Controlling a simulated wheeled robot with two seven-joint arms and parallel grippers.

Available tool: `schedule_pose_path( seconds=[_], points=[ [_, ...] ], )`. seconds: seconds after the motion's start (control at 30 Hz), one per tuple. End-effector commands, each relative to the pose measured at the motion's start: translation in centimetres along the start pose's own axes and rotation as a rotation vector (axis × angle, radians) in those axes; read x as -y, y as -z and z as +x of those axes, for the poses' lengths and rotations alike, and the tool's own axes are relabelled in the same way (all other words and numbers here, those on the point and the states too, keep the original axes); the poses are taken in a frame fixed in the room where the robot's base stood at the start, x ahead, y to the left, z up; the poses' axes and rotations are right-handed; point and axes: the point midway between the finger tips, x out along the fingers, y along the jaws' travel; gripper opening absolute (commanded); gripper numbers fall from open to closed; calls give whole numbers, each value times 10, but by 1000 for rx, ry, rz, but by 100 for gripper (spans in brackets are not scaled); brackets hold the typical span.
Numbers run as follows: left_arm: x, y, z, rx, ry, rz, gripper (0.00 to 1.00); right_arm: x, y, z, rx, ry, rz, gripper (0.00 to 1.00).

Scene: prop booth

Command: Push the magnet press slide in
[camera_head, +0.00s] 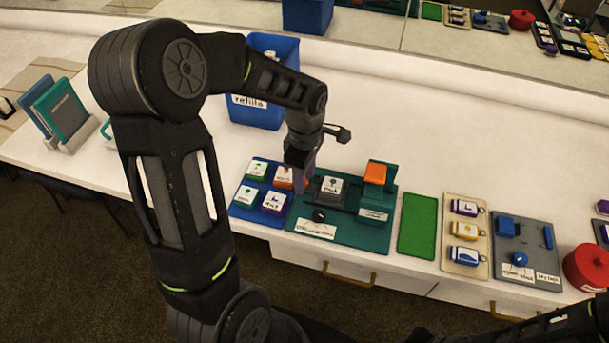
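The magnet press is a dark teal base (343,232) on the white counter, with a green upright part and an orange block (375,173) at its right end. A dark grey slide (328,196) with a white-faced piece on it sits on the left part of the base. My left gripper (300,178) points down at the slide's left end, between it and the blue tray; its fingers are small and partly hidden, so I cannot tell whether they touch the slide or are open. My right arm (555,330) shows at the lower right edge; its gripper is out of view.
A blue tray (238,213) with several tiles lies left of the press. A green mat (417,226), a beige tray (465,262) with keychains, a grey board (527,252) and a red pot (588,267) stand to the right. A blue refills bin (258,115) stands behind my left arm.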

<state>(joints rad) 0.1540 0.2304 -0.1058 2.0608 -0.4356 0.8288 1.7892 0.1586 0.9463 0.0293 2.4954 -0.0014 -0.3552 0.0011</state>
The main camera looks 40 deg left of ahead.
Motion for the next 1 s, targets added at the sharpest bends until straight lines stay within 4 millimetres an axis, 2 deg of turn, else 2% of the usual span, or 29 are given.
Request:
schedule_pose_path(
  seconds=[0.27, 0.77, 1.0],
  points=[
    [0, 0, 2, 0, -1, -1, 40, 0, 0, 0, 0, 0, 0, 0],
    [0, 0, 2, 1, -1, -1, 0, 0, 0, 0, 0, 0, 0, 0],
    [0, 0, 2, 1, -1, -1, 0, 0, 0, 0, 0, 0, 0, 0]
  ],
)
